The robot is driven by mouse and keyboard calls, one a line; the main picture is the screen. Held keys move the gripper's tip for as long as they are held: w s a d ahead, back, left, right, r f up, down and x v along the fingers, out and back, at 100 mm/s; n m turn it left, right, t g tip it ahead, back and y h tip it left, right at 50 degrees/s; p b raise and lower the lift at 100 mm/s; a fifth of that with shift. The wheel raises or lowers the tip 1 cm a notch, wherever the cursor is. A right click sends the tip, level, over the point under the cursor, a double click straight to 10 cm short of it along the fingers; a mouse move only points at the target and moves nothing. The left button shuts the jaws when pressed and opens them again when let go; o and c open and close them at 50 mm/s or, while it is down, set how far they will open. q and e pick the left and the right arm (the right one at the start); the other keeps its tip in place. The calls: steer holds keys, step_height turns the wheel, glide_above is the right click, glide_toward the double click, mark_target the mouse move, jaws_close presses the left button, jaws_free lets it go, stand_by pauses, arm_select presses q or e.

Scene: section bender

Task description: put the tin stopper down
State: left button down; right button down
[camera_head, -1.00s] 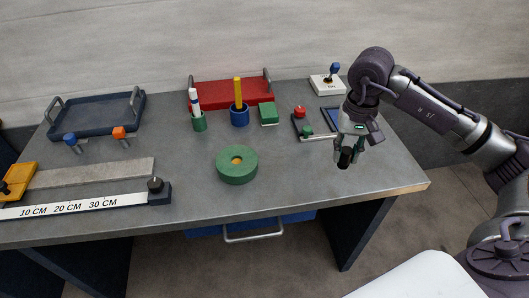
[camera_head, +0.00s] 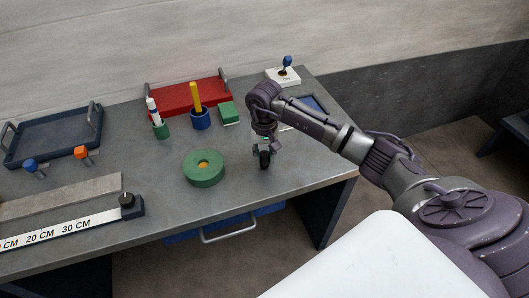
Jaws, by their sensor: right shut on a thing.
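My right gripper (camera_head: 264,151) is above the right part of the grey table (camera_head: 225,215), to the right of the green ring. It is shut on a small dark thing (camera_head: 265,162), which I take to be the tin stopper. The gripper hides most of it, and only its dark lower part shows. I cannot tell whether its lower end touches the table top. My left gripper is not in view.
A green ring (camera_head: 204,180) lies left of my right gripper. Behind stand a red tray (camera_head: 180,99), a blue cup (camera_head: 201,124), a green cup (camera_head: 161,132) and a green block (camera_head: 229,117). A white switch box (camera_head: 282,76) is at the back right. Bare table lies around the gripper.

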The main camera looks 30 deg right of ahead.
mark_target(264, 153)
steer(key=shift+f, duration=0.15)
steer(key=shift+f, duration=0.1)
steer(key=shift+f+b, duration=0.1)
steer(key=shift+b, duration=0.2)
steer(key=c, duration=0.9)
jaws_free()
steer(key=shift+r, duration=0.2)
step_height(264, 153, up, 12)
steer(key=b, duration=0.2)
steer(key=shift+b, duration=0.3)
